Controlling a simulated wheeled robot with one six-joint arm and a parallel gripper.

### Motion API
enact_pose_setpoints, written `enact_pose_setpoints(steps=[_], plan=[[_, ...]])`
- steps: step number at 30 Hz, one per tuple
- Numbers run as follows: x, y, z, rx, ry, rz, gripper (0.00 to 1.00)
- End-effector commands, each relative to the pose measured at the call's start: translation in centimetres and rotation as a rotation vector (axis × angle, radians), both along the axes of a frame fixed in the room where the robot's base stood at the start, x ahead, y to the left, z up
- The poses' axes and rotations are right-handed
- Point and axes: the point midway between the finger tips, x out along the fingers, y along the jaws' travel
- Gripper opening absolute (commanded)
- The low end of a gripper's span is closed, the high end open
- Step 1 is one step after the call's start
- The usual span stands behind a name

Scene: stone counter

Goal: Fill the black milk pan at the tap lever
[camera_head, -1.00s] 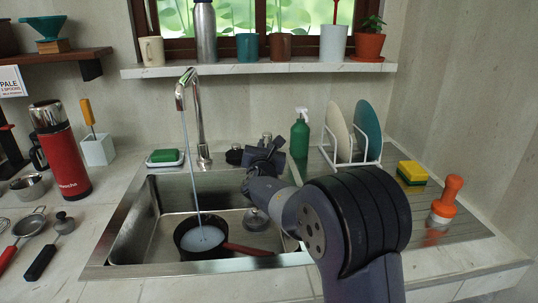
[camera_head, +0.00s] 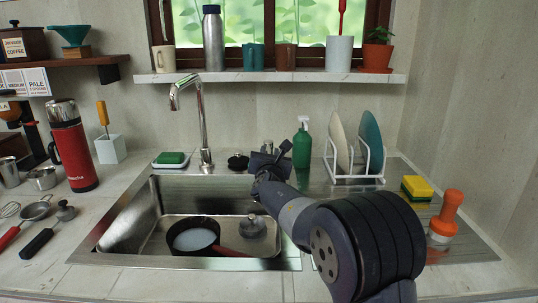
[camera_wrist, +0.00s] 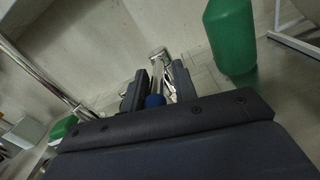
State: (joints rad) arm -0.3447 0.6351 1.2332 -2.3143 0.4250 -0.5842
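The black milk pan (camera_head: 216,240) sits in the sink basin with pale water inside and its red handle pointing right. The chrome tap (camera_head: 204,125) arches behind the sink, and no stream shows from its spout. My gripper (camera_head: 268,150) is behind the sink, right of the tap's base. In the wrist view my gripper (camera_wrist: 161,85) has its two dark fingers apart, with the chrome tap lever (camera_wrist: 158,57) and a blue tip (camera_wrist: 155,101) between them. Whether the fingers touch the lever is unclear. In the head view my gripper mostly hides the lever.
A green bottle (camera_head: 302,148) stands close right of my gripper. A dish rack (camera_head: 355,178) with plates is further right. Green soap (camera_head: 171,158) lies left of the tap. A round metal piece (camera_head: 252,227) is in the basin. A red flask (camera_head: 72,150) stands at left.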

Motion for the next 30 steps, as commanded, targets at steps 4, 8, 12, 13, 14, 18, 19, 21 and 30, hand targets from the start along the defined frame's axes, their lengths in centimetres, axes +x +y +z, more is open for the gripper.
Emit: enact_pose_setpoints(steps=[4,8,12,13,14,18,19,21,30], plan=[[0.0,0.1,0.0,0.0,0.0,0.001,0.35],[0.0,0.1,0.0,0.0,0.0,0.002,0.35],[-0.4,0.1,0.0,-0.001,0.0,0.003,0.35],[-0.6,0.1,0.0,-0.001,0.0,0.003,0.35],[-0.9,0.1,0.0,-0.001,-0.001,0.003,0.35],[-2.9,0.0,0.0,0.0,-0.002,0.003,0.35],[-3.4,0.0,0.0,0.0,-0.001,0.003,0.35],[-4.8,0.0,0.0,0.0,-0.001,0.003,0.35],[-9.5,-0.3,0.0,0.0,-0.001,0.003,0.35]])
